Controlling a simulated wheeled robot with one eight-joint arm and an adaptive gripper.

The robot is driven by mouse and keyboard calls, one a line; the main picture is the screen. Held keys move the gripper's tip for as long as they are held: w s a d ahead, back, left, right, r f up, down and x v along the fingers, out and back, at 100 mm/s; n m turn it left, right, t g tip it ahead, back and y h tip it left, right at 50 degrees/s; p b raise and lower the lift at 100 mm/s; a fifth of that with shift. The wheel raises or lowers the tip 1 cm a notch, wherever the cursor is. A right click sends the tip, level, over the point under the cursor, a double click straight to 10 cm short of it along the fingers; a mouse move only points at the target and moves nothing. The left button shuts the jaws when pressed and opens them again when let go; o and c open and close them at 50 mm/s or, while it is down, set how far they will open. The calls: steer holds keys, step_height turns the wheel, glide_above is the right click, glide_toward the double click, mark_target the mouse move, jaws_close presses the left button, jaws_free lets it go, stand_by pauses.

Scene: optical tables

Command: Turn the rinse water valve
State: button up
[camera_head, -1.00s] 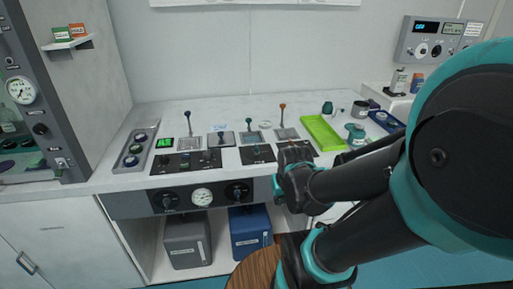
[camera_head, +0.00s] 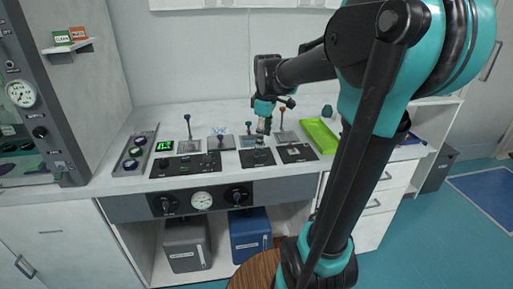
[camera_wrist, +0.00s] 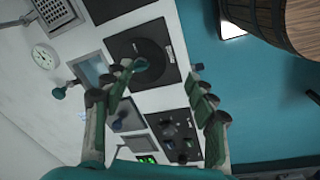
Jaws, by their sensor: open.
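No readable label marks the rinse water valve, so I cannot tell which control it is. In the head view, my gripper (camera_head: 263,130) hangs above the counter, in front of the green-knobbed lever (camera_head: 249,127) and over a black control panel (camera_head: 258,157). In the wrist view, my gripper (camera_wrist: 167,70) is open with nothing between its fingers. A black square panel with a round dark disc (camera_wrist: 144,53) lies beyond the fingertips. A dark panel with several knobs (camera_wrist: 177,134) lies below it. The front panel carries two black knobs, left (camera_head: 169,203) and right (camera_head: 236,195).
A gauge (camera_head: 202,200) sits between the front knobs. Upright levers with blue (camera_head: 187,117) and orange (camera_head: 281,112) knobs stand on the counter. A green tray (camera_head: 320,136) lies to the right. Grey (camera_head: 186,246) and blue (camera_head: 249,235) containers stand below.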

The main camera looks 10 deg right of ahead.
mark_target(256, 148)
steer(key=w+a+r+n+g, duration=0.1)
steer(key=w+a+r+n, duration=0.1)
steer(key=w+r+n, duration=0.55)
steer(key=shift+m, duration=0.65)
steer(key=f, duration=0.5)
steer(key=s+f, duration=0.1)
steer(key=f, duration=1)
steer(key=shift+s+d+f, duration=0.1)
steer(key=shift+s+d, duration=0.1)
steer(key=shift+d, duration=0.05)
steer(key=c, duration=1.2)
